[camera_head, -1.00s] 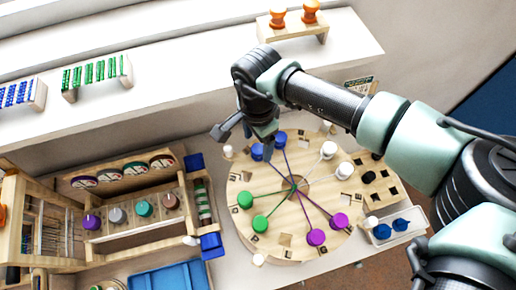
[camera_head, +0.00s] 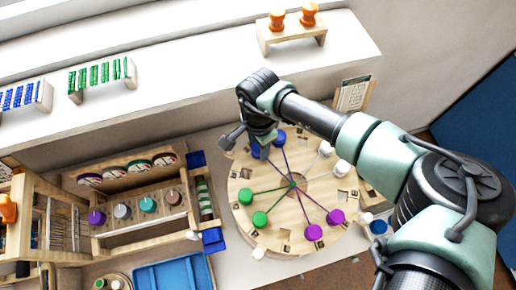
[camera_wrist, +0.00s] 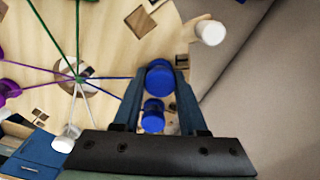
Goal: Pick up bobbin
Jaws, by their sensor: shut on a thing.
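A round wooden board (camera_head: 240,180) carries bobbins in blue, white, green and purple, each joined by a coloured thread to its hub. My gripper (camera_head: 261,150) is at the board's far edge, pointing down. In the wrist view my gripper (camera_wrist: 159,78) has its fingers on either side of a blue bobbin (camera_wrist: 159,76) and is shut on it. A second blue bobbin (camera_wrist: 153,116) shows beyond, between the fingers; in the head view it stands to the right of my gripper (camera_head: 280,136). The held bobbin is mostly hidden there. I cannot tell whether it is clear of the board.
Green bobbins (camera_head: 260,219) and purple bobbins (camera_head: 313,232) stand on the near side. A white peg (camera_wrist: 209,33) is close by the fingers. A wooden rack of spools (camera_head: 147,205) and a blue tray (camera_head: 174,275) lie left. A white ledge (camera_head: 180,95) runs behind.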

